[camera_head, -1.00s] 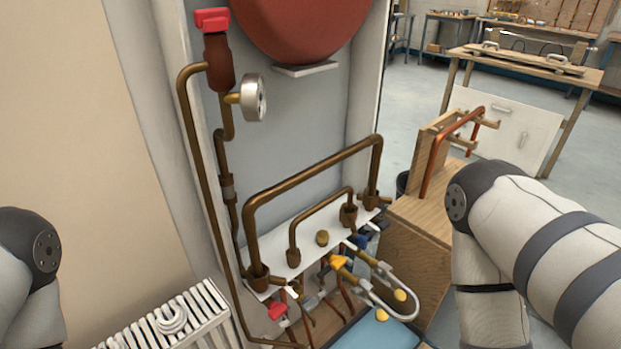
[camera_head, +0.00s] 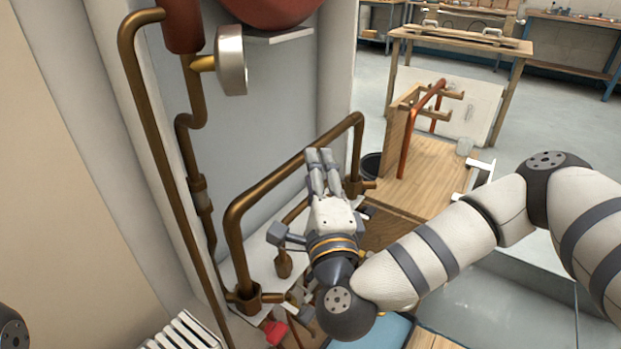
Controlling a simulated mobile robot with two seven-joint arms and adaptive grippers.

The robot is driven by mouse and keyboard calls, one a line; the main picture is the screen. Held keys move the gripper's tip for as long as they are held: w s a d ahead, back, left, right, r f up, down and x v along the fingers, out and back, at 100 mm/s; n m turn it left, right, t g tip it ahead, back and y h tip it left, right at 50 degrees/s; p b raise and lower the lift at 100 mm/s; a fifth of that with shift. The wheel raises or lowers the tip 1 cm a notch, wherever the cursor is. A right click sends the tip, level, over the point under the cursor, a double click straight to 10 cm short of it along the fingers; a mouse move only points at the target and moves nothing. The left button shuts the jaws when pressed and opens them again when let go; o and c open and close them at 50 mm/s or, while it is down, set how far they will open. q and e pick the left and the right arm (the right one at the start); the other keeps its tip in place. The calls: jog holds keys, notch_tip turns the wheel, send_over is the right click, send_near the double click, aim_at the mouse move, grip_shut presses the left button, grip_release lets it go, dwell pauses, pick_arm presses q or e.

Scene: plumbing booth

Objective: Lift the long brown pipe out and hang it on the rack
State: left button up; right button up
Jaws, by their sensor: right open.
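The long brown pipe (camera_head: 262,190) is a big inverted U standing in fittings on the white shelf (camera_head: 262,262) of the booth. Its left leg ends in a brass fitting (camera_head: 246,297). My right gripper (camera_head: 320,156) is open, with its fingertips at the pipe's top bar. I cannot tell whether the fingers straddle the bar or touch it. The gripper and wrist hide most of the smaller pipe inside the U. The wooden rack (camera_head: 397,120) with pegs stands to the right on a wooden box, and a copper pipe (camera_head: 408,135) hangs on it. My left gripper is out of view.
A red vessel hangs above. A white radiator (camera_head: 182,333) is at the bottom left. A workbench (camera_head: 465,43) stands behind the rack. The wooden box top (camera_head: 440,172) has free room.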

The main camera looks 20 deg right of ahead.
aim_at(312, 146)
jog(key=x, duration=0.6)
jog(key=shift+w+d+f, duration=0.1)
jog(key=shift+w+d, duration=0.15)
jog(key=shift+w, duration=0.1)
grip_shut()
